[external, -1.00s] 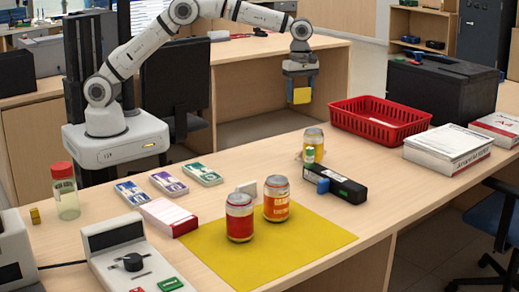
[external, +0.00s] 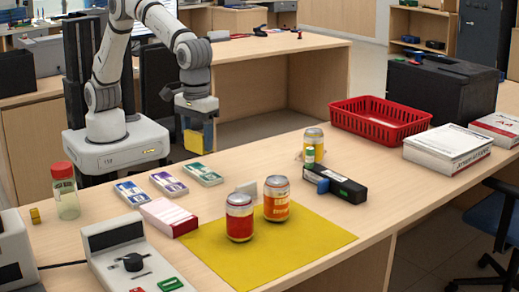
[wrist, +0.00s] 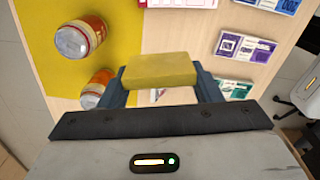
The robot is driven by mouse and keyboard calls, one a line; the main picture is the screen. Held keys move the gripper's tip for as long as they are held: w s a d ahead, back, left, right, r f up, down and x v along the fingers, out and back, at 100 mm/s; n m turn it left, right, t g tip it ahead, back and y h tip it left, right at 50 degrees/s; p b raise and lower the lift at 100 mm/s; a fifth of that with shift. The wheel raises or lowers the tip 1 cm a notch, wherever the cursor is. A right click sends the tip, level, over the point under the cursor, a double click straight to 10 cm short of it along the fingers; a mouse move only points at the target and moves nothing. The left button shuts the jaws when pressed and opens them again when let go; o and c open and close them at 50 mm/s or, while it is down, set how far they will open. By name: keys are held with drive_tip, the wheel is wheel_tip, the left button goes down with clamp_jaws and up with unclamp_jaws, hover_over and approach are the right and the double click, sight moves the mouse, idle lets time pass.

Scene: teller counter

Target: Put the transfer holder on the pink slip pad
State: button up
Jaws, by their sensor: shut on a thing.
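My gripper (external: 197,128) is shut on a yellow block (external: 194,141), which I take to be the transfer holder. In the wrist view the block (wrist: 160,69) sits between the two dark blue fingers. It hangs above and behind the far edge of the counter, clear of any surface. The pink slip pad (external: 166,214), white on top with a red-pink side, lies flat on the counter, in front of and a little left of my gripper. Its edge shows at the top of the wrist view (wrist: 184,3). The pad's top looks bare.
Blue, purple and green packs (external: 168,184) lie behind the pad. A yellow mat (external: 290,249) with two cans (external: 276,198) lies to its right. A grey device (external: 128,258) stands in front left, a red-capped jar (external: 65,190) farther left. A red basket (external: 378,124) is far right.

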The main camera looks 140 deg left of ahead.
drive_tip(key=s+d+m, duration=0.2)
drive_tip(key=d+m, duration=0.1)
drive_tip(key=d, duration=0.7)
hover_over(165, 212)
wheel_tip(165, 212, down, 11)
drive_tip(key=shift+f, duration=2.1)
drive_tip(key=shift+f, duration=0.25)
drive_tip(key=o, duration=1)
drive_tip(key=shift+r, duration=0.1)
